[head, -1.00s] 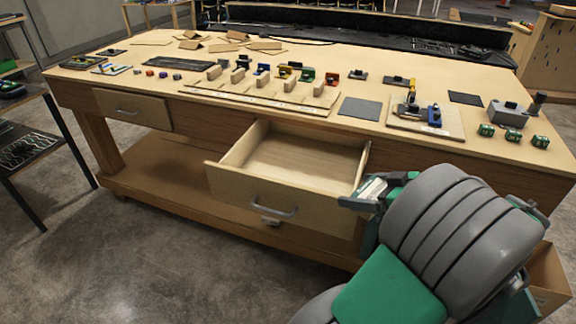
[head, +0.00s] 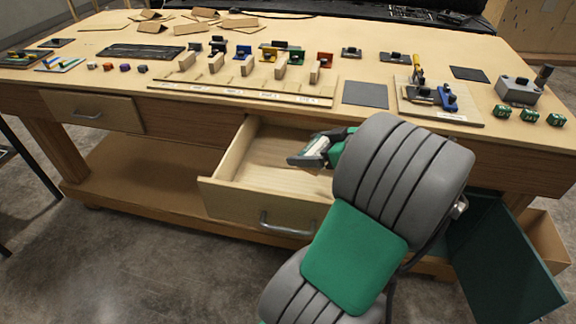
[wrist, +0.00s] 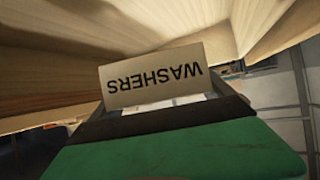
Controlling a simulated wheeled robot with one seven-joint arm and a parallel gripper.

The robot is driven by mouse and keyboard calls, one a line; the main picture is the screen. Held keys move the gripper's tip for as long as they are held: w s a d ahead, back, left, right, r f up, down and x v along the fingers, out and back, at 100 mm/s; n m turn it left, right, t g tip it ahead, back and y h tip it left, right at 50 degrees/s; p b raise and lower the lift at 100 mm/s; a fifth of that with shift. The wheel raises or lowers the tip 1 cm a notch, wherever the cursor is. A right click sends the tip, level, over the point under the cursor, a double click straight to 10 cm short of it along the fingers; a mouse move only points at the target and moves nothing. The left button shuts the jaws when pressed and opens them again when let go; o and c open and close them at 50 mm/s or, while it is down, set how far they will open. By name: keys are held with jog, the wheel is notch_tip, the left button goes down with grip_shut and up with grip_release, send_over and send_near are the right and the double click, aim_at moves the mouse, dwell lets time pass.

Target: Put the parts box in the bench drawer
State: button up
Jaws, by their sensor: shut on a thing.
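The parts box (wrist: 155,75) is light brown with the word WASHERS, upside down in the wrist view. My gripper (head: 312,152) is shut on it; a small pale part of the box (head: 318,145) shows between the dark fingers in the head view. The bench drawer (head: 270,210) is pulled open at the bench front. Its visible floor is bare. My gripper and the box are over the right part of the drawer opening. My arm hides the drawer's right side, and I cannot tell whether the box touches the drawer.
The bench top (head: 240,120) carries a long rack (head: 240,90) of blocks, a grey mat (head: 365,94), a tool board (head: 430,105) and several green cubes (head: 529,114). A closed drawer (head: 90,111) is at left. Another open wooden drawer or bin (head: 545,240) is low at right.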

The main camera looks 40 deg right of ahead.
send_over(285, 170)
jog(key=f, duration=0.4)
jog(key=s+f, duration=0.1)
jog(key=f, duration=0.1)
jog(key=shift+f, duration=0.3)
jog(key=f, duration=0.3)
jog(key=shift+w+f, duration=0.35)
jog(key=shift+w, duration=0.05)
jog(key=shift+f, duration=0.1)
jog(key=shift+f+b, duration=0.2)
jog(key=shift+b, duration=0.2)
jog(key=o, duration=1.2)
jog(key=shift+o, duration=0.2)
jog(key=shift+r, duration=0.25)
jog(key=v, duration=0.7)
jog(key=shift+s+d, duration=0.1)
jog(key=shift+s, duration=0.15)
